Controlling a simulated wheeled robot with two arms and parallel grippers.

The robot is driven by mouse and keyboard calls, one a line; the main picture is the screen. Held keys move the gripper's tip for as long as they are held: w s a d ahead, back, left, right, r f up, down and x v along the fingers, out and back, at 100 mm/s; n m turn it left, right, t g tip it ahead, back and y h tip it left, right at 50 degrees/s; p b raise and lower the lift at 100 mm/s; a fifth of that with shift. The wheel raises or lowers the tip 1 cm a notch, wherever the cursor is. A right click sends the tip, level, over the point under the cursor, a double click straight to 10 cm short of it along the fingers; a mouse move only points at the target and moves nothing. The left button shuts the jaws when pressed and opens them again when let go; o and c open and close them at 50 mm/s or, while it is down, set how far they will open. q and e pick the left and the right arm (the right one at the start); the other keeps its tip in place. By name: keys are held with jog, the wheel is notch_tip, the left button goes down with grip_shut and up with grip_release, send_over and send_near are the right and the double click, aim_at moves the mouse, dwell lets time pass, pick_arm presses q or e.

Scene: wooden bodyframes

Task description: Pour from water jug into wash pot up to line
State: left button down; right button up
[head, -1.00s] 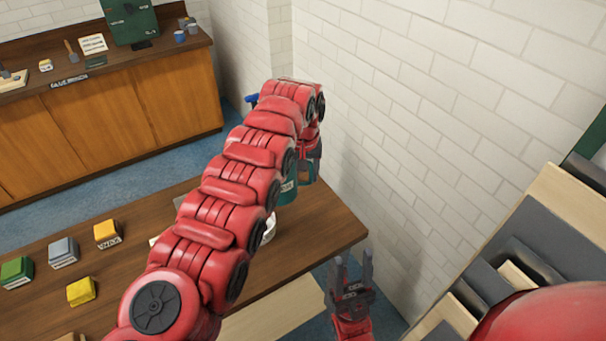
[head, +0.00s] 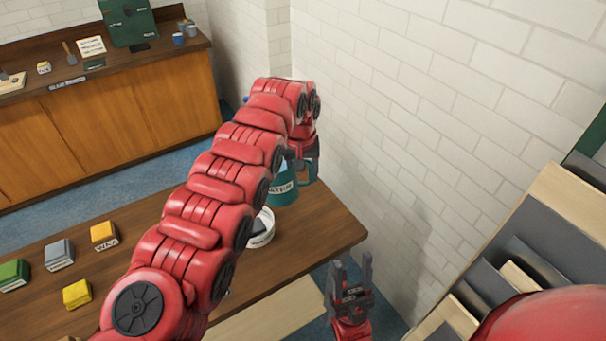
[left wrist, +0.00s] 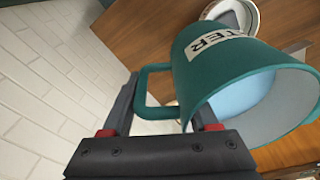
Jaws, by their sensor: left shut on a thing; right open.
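The green water jug (head: 285,192) has a pale label and hangs over the far right part of the wooden table. My left gripper (head: 303,162) is shut on its handle. In the left wrist view the jug (left wrist: 195,62) shows its open mouth, with light blue water inside. The white wash pot (head: 262,232) stands on the table just left of and below the jug, partly hidden by my left arm. It also shows in part behind the jug in the left wrist view (left wrist: 252,14). The fill line cannot be made out. My right gripper (head: 350,278) is open and empty beside the table's right end.
Green, grey and yellow blocks (head: 76,293) lie on the table's left part. A white brick wall (head: 400,150) is close beyond the table's right end. A slotted rack (head: 520,240) stands at right. A wooden counter (head: 110,115) is at the back left.

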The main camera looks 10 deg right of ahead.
pick_arm(q)
jog(key=shift+d+h+b, duration=0.2)
jog(key=shift+h+b, duration=0.5)
jog(key=shift+b, duration=0.65)
dwell(1.1)
jog(key=shift+s+d+h+b, duration=0.1)
jog(key=shift+d+h+b, duration=0.1)
jog(key=shift+h+b, duration=0.35)
dwell(0.5)
jog(key=shift+f+g+h, duration=0.2)
jog(key=shift+g+h, duration=0.1)
jog(key=shift+h, duration=0.25)
jog(key=shift+r, duration=0.1)
jog(key=shift+h, duration=0.3)
jog(key=shift+d, duration=0.15)
jog(key=shift+h, duration=0.3)
jog(key=shift+r+h+p, duration=0.3)
jog(key=shift+h+p, duration=0.1)
jog(key=shift+p, duration=0.25)
